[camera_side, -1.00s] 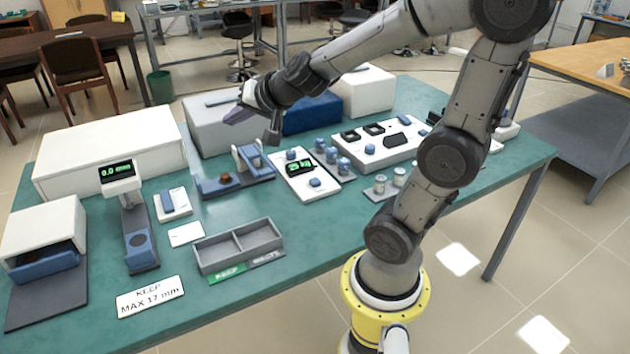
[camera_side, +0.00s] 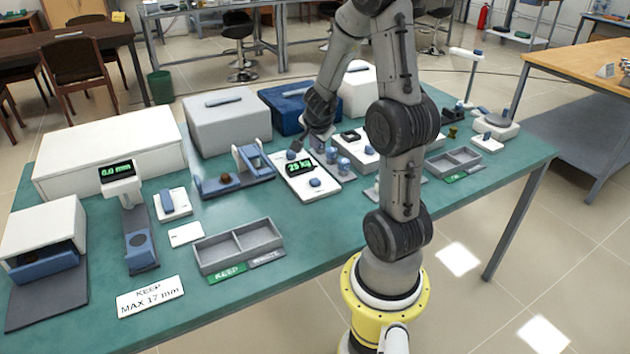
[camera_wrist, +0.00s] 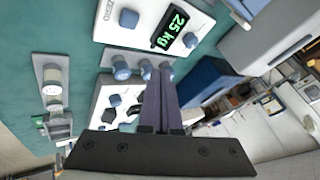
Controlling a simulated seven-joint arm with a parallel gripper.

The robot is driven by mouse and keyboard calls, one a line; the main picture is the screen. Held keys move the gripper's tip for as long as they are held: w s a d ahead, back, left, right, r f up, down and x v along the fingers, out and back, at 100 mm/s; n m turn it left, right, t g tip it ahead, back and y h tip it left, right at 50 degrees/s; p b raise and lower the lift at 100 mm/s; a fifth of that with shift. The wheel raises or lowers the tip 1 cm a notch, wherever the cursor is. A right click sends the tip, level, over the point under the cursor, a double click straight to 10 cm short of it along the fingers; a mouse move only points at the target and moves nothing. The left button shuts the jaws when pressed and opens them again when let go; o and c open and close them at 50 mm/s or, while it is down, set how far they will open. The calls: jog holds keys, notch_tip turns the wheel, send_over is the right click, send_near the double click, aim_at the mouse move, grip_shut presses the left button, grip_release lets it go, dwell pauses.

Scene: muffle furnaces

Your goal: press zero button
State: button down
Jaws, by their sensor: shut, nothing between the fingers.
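A white scale (camera_side: 300,190) with a green lit display reading 25 kg stands mid-table. It has a blue button (camera_side: 315,182) at its front end and another blue knob at its back end. In the wrist view the front button (camera_wrist: 128,18) is beside printed lettering that looks like ZERO, and the display (camera_wrist: 170,28) reads 25 kg. My gripper (camera_side: 298,146) is shut and empty, above the back part of the scale in the side view. In the wrist view its fingers (camera_wrist: 161,70) point toward the blue cylinders beside the scale, apart from the zero button.
Blue cylinders (camera_side: 343,165) stand just right of the scale. A blue furnace (camera_side: 297,100) and a grey furnace (camera_side: 228,122) stand behind. A grey divided tray (camera_side: 238,246) and a caliper-like gauge (camera_side: 138,240) stand at left. Clear table lies in front of the scale.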

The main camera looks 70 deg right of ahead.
aim_at(314, 182)
jog(key=shift+f, duration=4.4)
jog(key=shift+f, duration=0.15)
jog(key=shift+f, duration=0.3)
jog(key=shift+f, duration=0.5)
jog(key=shift+r, duration=0.95)
jog(key=shift+r, duration=2.5)
